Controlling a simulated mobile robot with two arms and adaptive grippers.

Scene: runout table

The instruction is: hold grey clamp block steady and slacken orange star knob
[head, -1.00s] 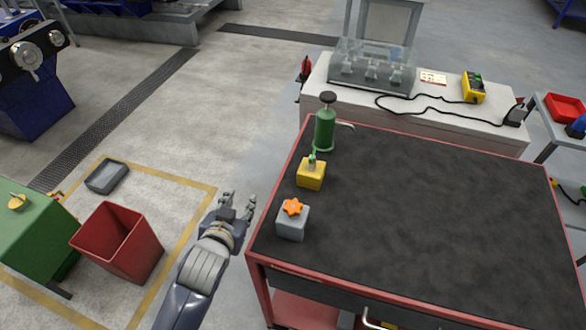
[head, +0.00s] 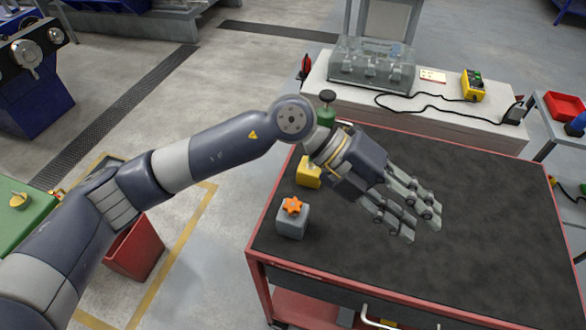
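The grey clamp block (head: 291,223) sits near the left front corner of the black-topped table. The orange star knob (head: 292,206) is on top of the block. My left gripper (head: 425,222) is above the table, to the right of the block and apart from it. Its fingers are spread with a gap between them, and nothing is held. My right gripper is not in the head view.
A yellow block (head: 307,174) stands behind the clamp block, partly hidden by my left arm. A green bottle (head: 326,115) behind it is mostly hidden. The right part of the black tabletop (head: 490,200) is clear. A red bin (head: 136,252) stands on the floor at left.

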